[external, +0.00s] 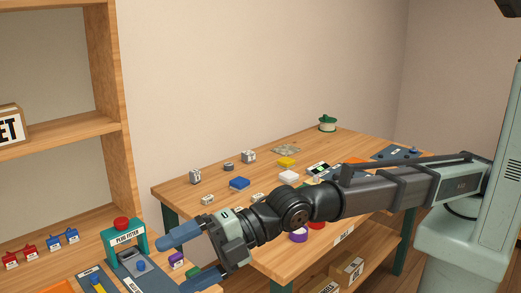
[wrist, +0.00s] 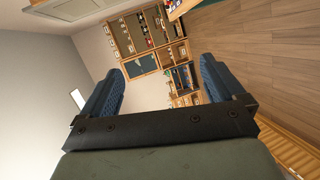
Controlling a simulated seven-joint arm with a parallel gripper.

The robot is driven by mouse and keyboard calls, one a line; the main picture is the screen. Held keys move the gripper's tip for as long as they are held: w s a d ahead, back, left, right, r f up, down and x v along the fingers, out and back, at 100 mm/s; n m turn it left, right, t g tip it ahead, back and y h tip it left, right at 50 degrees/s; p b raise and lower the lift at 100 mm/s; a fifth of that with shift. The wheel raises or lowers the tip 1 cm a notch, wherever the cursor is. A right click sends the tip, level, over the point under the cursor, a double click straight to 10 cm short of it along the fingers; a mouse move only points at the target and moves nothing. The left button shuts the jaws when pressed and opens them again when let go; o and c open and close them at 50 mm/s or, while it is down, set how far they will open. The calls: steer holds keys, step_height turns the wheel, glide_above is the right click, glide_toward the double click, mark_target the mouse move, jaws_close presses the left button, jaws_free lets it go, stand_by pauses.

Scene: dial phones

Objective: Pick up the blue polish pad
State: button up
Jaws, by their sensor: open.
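In the wrist view my gripper (wrist: 160,85) is also open and empty, pointing toward distant shelves. The pad cannot be made out in the wrist view.
A yellow pad (external: 287,161) and a white pad (external: 289,177) lie right of the blue one. Small grey blocks (external: 249,156) stand around it. A teal fitting press (external: 122,236) with a red knob stands at lower left. My arm crosses above the bench's right part.

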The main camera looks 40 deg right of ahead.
step_height(320, 180, up, 18)
steer(key=d+n+t+y, duration=0.1)
steer(key=d+n+y, duration=0.1)
steer(key=d+n, duration=0.15)
steer(key=w+d+f+m+t+h, duration=0.1)
steer(key=w+d+f+m+h, duration=0.35)
steer(key=w, duration=0.75)
steer(key=w+d+f+m+h, duration=0.1)
steer(key=w+d+f+h, duration=0.1)
steer(key=w+d+f, duration=0.75)
steer(key=w+d+f+m+t+h, duration=0.1)
steer(key=w+d+f+m+h, duration=0.15)
steer(key=w, duration=1.15)
steer(key=m+g+h, duration=0.7)
steer(key=m+h, duration=0.1)
glide_above(238, 181)
steer(key=f, duration=2.1)
steer(key=shift+w, duration=0.3)
steer(key=shift+s+f, duration=0.2)
steer(key=shift+f, duration=1.15)
steer(key=shift+s+f, duration=0.15)
steer(key=shift+f, duration=1.2)
